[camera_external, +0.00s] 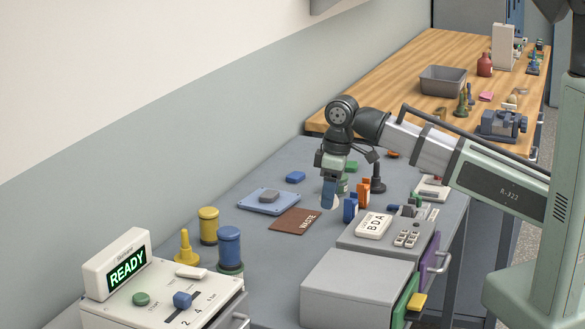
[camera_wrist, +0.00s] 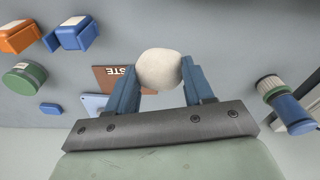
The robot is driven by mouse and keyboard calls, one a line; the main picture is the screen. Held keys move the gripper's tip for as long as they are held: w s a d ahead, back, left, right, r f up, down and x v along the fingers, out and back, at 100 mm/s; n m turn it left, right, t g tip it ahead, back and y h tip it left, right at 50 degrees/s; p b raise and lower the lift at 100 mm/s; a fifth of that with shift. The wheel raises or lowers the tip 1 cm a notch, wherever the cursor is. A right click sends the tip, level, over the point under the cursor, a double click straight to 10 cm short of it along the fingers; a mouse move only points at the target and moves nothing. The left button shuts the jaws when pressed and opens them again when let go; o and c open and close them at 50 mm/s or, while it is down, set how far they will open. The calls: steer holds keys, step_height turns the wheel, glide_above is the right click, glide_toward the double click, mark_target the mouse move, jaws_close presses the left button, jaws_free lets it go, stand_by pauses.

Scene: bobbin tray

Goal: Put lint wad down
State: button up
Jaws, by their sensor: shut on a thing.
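The lint wad is a round, off-white ball (camera_wrist: 158,66) between my two blue fingertips in the wrist view. My gripper (camera_external: 330,195) is shut on it, pointing down and held above the grey table. In the external view the fingers largely hide the wad. A brown square mat marked WASTE (camera_external: 291,222) lies flat on the table, left of and nearer the camera than my gripper. The mat also shows in the wrist view (camera_wrist: 108,77), partly hidden by the wad and a finger.
Blue and orange holders (camera_external: 350,209) stand just right of my gripper. A blue tray (camera_external: 262,204) with a grey block lies beyond the mat. Yellow (camera_external: 208,226) and blue (camera_external: 229,246) bobbins stand front left. A grey console (camera_external: 372,243) is at right.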

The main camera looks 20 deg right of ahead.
mark_target(294, 279)
steer(key=shift+s+a+r, duration=0.2)
steer(key=shift+s+a, duration=0.1)
steer(key=shift+s+a+n, duration=2.6)
steer(key=shift+s+a, duration=4.05)
steer(key=shift+s, duration=0.05)
steer(key=shift+g, duration=0.3)
steer(key=shift+f, duration=4.8)
steer(key=shift+f, duration=0.2)
steer(key=o, duration=1)
steer(key=shift+r, duration=0.15)
steer(key=r, duration=0.4)
steer(key=d+r, duration=0.1)
steer(key=r, duration=0.7)
steer(key=shift+s+d, duration=0.1)
steer(key=shift+d, duration=0.1)
